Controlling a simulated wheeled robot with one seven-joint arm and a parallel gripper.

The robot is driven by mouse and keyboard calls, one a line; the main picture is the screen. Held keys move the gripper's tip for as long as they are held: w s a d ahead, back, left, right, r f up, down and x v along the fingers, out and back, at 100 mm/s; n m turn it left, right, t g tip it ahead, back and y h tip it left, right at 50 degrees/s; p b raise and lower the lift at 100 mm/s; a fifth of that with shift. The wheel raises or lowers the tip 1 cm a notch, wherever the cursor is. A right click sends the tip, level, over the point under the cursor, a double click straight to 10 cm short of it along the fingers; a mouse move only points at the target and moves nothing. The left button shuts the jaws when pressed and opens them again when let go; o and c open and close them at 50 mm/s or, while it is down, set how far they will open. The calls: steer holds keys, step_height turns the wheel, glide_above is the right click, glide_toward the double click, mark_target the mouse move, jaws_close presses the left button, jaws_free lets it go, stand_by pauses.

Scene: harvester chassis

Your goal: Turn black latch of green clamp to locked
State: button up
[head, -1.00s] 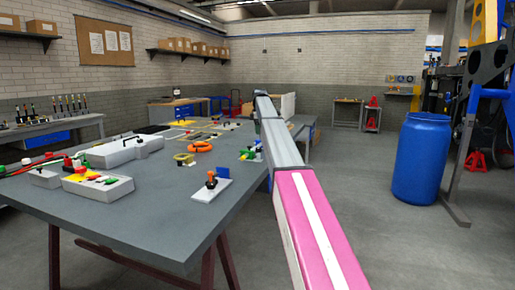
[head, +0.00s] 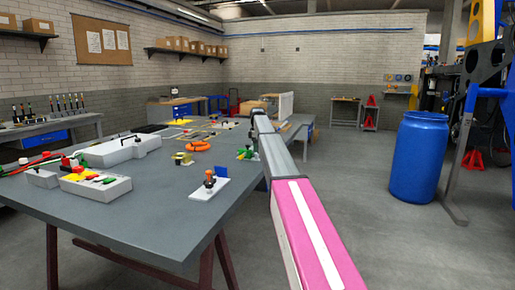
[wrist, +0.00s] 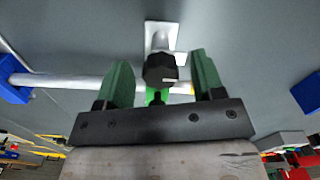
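In the wrist view, a black latch (wrist: 160,69) with a rounded head and a pale mark stands between my fingers. Part of the bright green clamp (wrist: 153,97) shows just below it, by a white pipe (wrist: 75,81). My gripper (wrist: 160,80) is open, its two dark green fingers on either side of the latch with a gap on both sides. In the head view, small green parts (head: 245,153) show beside my arm near the table's right edge; the gripper itself is hard to make out there. The clamp's lower part is hidden by the gripper.
The pipe meets a blue block (wrist: 10,78) at left, and a white plate (wrist: 160,35) lies beyond the latch. On the grey table (head: 130,220) are an orange ring (head: 198,146), a white plate with an orange-topped clamp (head: 209,187) and grey boxes. A blue barrel (head: 418,160) stands right.

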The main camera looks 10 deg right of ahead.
steer(key=c, duration=0.8)
steer(key=shift+m, duration=0.4)
steer(key=m, duration=0.3)
steer(key=shift+m, duration=0.4)
steer(key=m, duration=0.4)
steer(key=shift+s+a+m, duration=0.1)
steer(key=shift+m, duration=0.2)
steer(key=m, duration=0.8)
steer(key=shift+a, duration=0.15)
steer(key=shift+m, duration=0.5)
